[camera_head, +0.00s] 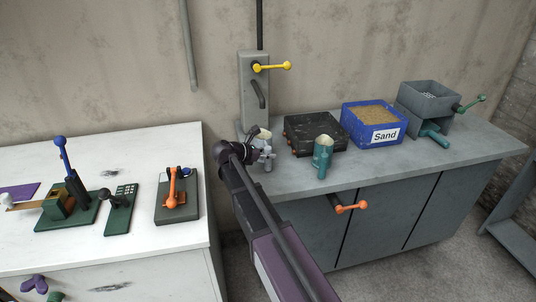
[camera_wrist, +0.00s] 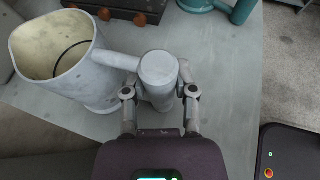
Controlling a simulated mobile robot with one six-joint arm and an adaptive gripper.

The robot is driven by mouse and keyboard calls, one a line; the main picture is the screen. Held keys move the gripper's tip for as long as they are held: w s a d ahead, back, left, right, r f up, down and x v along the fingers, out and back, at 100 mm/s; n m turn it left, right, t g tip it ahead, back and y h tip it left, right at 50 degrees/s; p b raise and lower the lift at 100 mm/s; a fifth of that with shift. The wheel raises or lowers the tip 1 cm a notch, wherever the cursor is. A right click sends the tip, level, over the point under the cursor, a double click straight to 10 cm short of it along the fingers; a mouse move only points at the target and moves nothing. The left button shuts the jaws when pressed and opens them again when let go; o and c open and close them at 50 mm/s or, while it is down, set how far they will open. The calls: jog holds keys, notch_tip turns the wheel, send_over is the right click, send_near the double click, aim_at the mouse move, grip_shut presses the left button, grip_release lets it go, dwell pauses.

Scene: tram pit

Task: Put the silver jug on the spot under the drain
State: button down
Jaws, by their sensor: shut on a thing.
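The silver jug (camera_wrist: 98,75) is pale grey with a cream inside and fills the left of the wrist view. My gripper (camera_wrist: 160,92) has its two fingers on either side of the jug's thick round handle (camera_wrist: 158,72) and is shut on it. In the head view the jug (camera_head: 261,135) is upright at the left end of the grey counter, mostly hidden by my gripper (camera_head: 267,155). The drain is a grey column (camera_head: 252,75) with a yellow lever and a downward spout (camera_head: 258,95), just behind and above the jug. I cannot tell whether the jug touches the counter; the spot is hidden.
A teal jug (camera_head: 322,160), a black box (camera_head: 316,134), a blue sand bin (camera_head: 374,124) and a grey hopper (camera_head: 430,97) stand to the right on the counter (camera_head: 430,155). A white table (camera_head: 130,240) with levers is at left.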

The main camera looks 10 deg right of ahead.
jog(key=shift+f, duration=0.1)
jog(key=shift+c, duration=1.7)
grip_release()
